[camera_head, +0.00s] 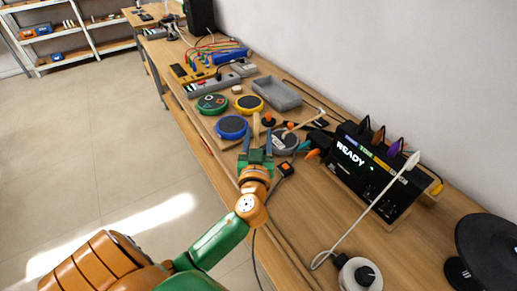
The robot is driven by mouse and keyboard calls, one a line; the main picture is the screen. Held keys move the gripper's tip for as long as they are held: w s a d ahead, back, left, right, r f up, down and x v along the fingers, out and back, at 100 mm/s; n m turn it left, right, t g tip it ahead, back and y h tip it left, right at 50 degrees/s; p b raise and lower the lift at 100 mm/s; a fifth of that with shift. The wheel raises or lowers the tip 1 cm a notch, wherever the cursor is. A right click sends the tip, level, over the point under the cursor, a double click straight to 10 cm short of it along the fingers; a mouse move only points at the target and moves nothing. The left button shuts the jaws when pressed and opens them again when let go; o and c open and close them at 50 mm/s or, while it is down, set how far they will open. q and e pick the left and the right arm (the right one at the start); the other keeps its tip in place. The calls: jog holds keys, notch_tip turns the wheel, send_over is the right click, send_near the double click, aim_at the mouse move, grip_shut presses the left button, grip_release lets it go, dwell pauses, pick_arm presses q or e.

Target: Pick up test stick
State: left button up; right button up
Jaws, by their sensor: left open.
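My left gripper (256,138) is open over the front edge of the workbench, its blue-grey fingers pointing away from me. A short tan stick-like piece (256,124) shows between the fingertips; I cannot tell whether it is the test stick or whether the fingers touch it. Another thin tan stick (306,122) lies to the right, near a grey round pad (286,142) partly hidden by the gripper. Blue (232,127), green (211,104) and yellow (249,103) round pads lie beyond. My right gripper is out of view.
A black box reading READY (365,167) stands at the right, with a white cable curving in front. A grey tray (277,93) lies behind the pads. A round black object (488,250) stands near right.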

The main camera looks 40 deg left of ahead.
pick_arm(q)
jog(key=x, duration=0.3)
jog(key=shift+a+r+p, duration=0.1)
jog(key=shift+a+p, duration=0.3)
jog(key=shift+a, duration=0.1)
jog(key=shift+w+a+f, duration=0.2)
jog(key=shift+w+f, duration=0.05)
jog(key=shift+w, duration=0.05)
jog(key=shift+d+r, duration=0.1)
jog(key=shift+d, duration=0.05)
jog(key=c, duration=0.3)
jog(key=shift+s, duration=0.1)
grip_shut()
